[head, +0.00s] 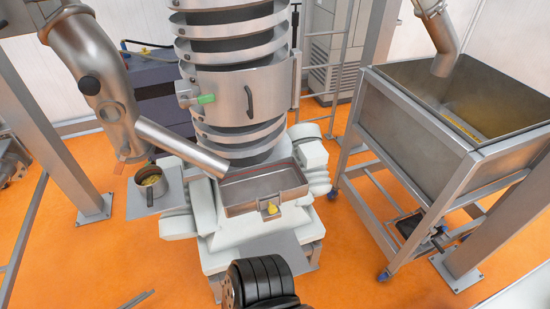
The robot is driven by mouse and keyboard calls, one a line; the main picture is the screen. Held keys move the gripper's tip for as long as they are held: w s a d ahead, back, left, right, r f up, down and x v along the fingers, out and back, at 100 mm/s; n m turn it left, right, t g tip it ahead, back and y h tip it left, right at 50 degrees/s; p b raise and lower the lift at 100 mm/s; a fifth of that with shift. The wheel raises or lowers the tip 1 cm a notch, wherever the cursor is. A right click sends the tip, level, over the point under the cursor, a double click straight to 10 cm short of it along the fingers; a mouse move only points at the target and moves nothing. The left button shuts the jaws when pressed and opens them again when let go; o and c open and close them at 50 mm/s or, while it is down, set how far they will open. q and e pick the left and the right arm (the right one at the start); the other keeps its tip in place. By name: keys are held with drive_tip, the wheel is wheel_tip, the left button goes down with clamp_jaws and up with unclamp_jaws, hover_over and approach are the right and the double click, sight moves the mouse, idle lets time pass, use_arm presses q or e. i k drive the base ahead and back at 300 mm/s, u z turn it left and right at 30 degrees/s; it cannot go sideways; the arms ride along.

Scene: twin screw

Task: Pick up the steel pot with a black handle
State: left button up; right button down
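A small steel pot (154,193) stands upright on a small grey side shelf (171,183) at the left of the machine in the head view. Something yellowish shows inside the pot. A dark part, seemingly the handle, shows at its edge, but it is too small to make out clearly. Neither of my grippers can be identified in the view, and nothing touches the pot.
A tall ribbed machine (240,95) stands behind an open metal tray (262,190). A slanted steel pipe (180,147) hangs close to the pot. A wheeled hopper (420,130) stands right. A frame post (50,120) rises left. Orange floor is open at front left.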

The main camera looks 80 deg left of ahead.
sight(151, 182)
drive_tip(key=u, duration=3.7)
